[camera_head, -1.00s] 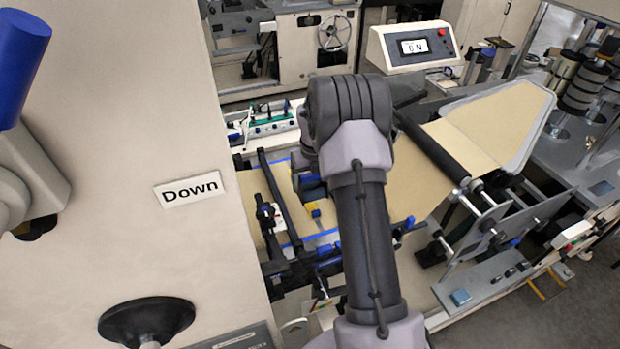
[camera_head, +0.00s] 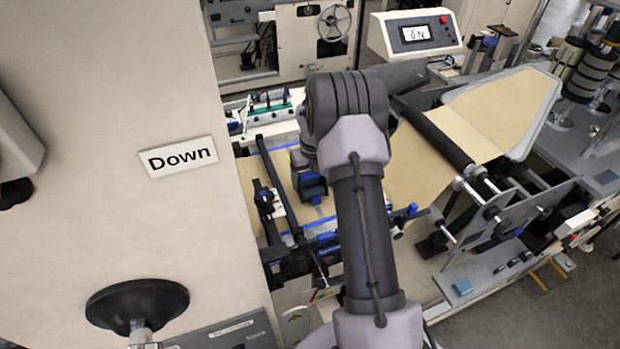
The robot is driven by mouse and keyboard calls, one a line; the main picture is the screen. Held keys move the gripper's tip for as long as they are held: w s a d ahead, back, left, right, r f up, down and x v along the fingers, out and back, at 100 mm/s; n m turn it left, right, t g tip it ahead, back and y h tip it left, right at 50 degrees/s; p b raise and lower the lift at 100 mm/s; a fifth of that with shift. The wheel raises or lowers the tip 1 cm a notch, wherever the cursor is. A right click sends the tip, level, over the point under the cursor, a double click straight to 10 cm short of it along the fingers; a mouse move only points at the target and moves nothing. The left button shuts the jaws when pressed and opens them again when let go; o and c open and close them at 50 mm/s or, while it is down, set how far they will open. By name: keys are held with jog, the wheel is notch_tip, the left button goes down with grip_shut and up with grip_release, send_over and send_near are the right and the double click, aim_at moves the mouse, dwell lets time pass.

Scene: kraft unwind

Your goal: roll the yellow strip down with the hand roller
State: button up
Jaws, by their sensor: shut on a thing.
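My gripper (camera_head: 308,187) is low over the tan paper web (camera_head: 333,190), left of my forearm. Its dark and blue end is small and partly hidden by my own wrist. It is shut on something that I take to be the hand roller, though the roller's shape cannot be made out. I cannot tell whether it touches the paper. No yellow strip can be told apart from the tan paper; it may lie under my gripper or behind my arm. Blue lines (camera_head: 318,223) edge a grey patch just below my gripper.
A dark bar (camera_head: 278,190) crosses the web left of my gripper. A black roller (camera_head: 435,138) lies to the right, with tan paper running over it. A control box (camera_head: 417,36) reading ON stands behind. A large panel marked "Down" (camera_head: 178,157) fills the left.

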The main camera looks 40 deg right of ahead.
jog(key=shift+f+b, duration=0.25)
jog(key=shift+b, duration=0.1)
